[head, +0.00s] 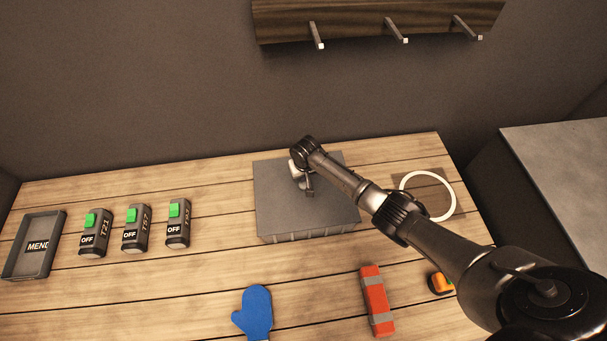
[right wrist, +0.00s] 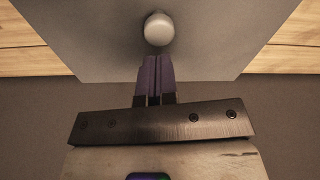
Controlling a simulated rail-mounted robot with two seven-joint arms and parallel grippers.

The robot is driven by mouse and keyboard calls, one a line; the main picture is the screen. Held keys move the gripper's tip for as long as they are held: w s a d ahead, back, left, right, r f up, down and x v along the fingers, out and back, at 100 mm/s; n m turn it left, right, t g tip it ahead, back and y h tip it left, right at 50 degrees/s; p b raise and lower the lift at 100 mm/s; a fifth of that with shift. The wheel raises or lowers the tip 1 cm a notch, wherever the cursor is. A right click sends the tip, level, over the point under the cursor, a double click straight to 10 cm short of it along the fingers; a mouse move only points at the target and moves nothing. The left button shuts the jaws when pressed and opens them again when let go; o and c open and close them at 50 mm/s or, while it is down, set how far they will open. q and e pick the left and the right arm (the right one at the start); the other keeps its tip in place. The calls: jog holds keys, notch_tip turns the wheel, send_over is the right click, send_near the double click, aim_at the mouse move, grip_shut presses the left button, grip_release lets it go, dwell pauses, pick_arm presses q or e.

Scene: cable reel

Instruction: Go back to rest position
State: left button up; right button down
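My right gripper (head: 308,192) is over the grey box (head: 285,212) in the middle of the wooden table. In the right wrist view its two fingers (right wrist: 154,62) lie close together, with nothing seen between them. A pale round knob (right wrist: 159,28) stands on the grey surface just beyond the fingertips, apart from them in that picture. The knob also shows in the head view (head: 295,168), partly hidden by my right arm. My right arm reaches in from the lower right across the table. My left gripper is in neither view.
A white ring (head: 452,190) lies on a brown square at right. An orange-and-black item (head: 441,283), a red block with grey bands (head: 375,298) and a blue mitt (head: 256,312) lie in front. Three OFF devices (head: 136,228) and a tray (head: 49,262) stand left. Wall hooks (head: 397,32) are above.

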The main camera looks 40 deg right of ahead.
aim_at(303, 184)
jog(key=shift+f+b, duration=0.65)
jog(key=shift+f, duration=0.5)
jog(key=shift+f+b, duration=0.5)
jog(key=shift+f, duration=0.2)
jog(key=shift+r, duration=0.15)
jog(key=shift+r+p, duration=1.05)
jog(key=shift+p, duration=0.3)
jog(key=shift+r+p, duration=1.5)
jog(key=shift+p, duration=0.15)
jog(key=shift+r+p, duration=0.85)
jog(key=shift+p, duration=0.15)
